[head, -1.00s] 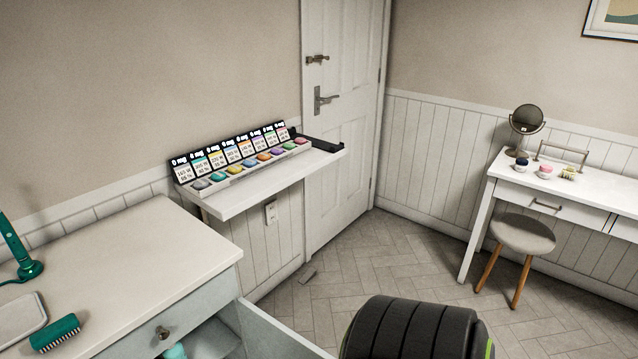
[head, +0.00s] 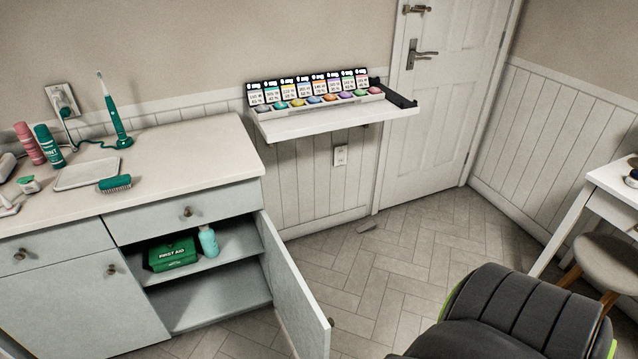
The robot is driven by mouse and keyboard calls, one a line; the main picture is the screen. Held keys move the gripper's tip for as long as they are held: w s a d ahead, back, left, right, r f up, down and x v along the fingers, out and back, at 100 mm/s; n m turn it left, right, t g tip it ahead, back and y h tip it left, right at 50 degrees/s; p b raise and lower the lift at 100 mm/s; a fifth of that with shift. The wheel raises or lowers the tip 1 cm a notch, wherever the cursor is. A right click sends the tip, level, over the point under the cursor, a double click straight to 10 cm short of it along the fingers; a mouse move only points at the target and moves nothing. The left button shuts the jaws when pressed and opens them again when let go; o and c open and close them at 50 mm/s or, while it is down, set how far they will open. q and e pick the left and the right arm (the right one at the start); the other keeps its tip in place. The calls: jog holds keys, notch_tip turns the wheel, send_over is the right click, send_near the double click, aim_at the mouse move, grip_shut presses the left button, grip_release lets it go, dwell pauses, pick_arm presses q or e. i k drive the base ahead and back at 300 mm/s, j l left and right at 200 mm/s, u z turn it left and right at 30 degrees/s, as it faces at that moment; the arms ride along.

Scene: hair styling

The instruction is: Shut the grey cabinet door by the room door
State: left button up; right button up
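The grey cabinet (head: 184,212) stands at the left in the head view. Its right-hand door (head: 293,285) stands wide open, swung out toward me, with a small knob (head: 331,322) near its free edge. Inside are a green first aid box (head: 172,254) and a light teal bottle (head: 208,241) on the upper shelf; the lower shelf looks empty. The room door (head: 444,110) is shut at the back, right of the cabinet. Neither of my grippers shows.
A black padded chair (head: 510,312) stands at the lower right, with a floor gap (head: 370,280) between it and the open cabinet door. A wall shelf (head: 340,124) holds coloured pots. A white table (head: 615,178) and a stool (head: 610,262) are at the right edge. Toiletries stand on the countertop (head: 190,154).

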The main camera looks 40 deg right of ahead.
aim_at(307, 326)
jog(key=l+u, duration=0.1)
jog(key=l, duration=0.7)
jog(key=k+l, duration=0.1)
jog(key=l, duration=0.75)
jog(key=k+l+u, duration=0.15)
jog(key=l, duration=0.65)
jog(key=i, duration=0.05)
